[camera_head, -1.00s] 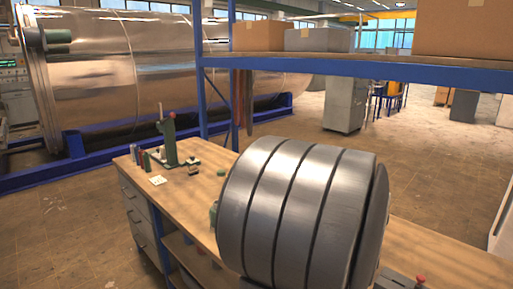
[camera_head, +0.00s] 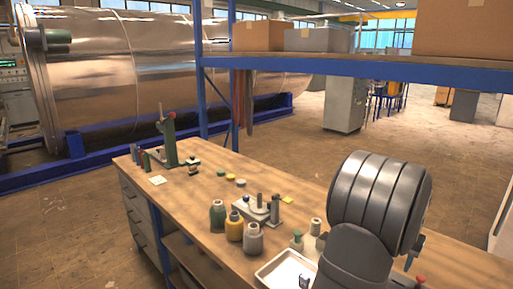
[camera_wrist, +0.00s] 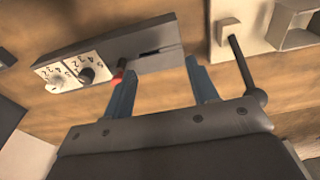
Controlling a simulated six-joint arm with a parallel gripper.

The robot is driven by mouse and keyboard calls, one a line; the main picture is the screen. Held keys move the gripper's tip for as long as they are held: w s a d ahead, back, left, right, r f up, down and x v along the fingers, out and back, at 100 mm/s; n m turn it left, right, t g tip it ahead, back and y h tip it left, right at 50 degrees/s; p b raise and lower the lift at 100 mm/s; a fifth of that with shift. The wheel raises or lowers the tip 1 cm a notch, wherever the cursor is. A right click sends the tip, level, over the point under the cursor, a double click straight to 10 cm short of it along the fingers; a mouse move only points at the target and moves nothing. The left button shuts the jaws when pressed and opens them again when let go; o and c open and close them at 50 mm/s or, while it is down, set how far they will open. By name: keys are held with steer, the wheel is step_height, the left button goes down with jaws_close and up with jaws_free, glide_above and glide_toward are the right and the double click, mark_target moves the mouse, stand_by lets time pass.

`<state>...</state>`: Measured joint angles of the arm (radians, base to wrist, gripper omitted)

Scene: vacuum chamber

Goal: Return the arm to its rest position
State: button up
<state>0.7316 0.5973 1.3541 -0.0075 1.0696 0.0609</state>
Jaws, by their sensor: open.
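My gripper (camera_wrist: 158,66) shows in the wrist view as two blue fingers set well apart, with nothing between them. It is over the wooden bench, close to a grey box (camera_wrist: 130,52) with two dials and a red knob. I cannot tell whether the fingers touch the box. In the head view my arm's grey links rise over the right part of the bench (camera_head: 330,195). The fingers are hidden in that view.
A green stand (camera_head: 169,140) is at the far left end. A blue-edged shelf (camera_head: 370,68) spans above.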

steer(key=shift+d+f, duration=1.55)
steer(key=shift+d, duration=0.3)
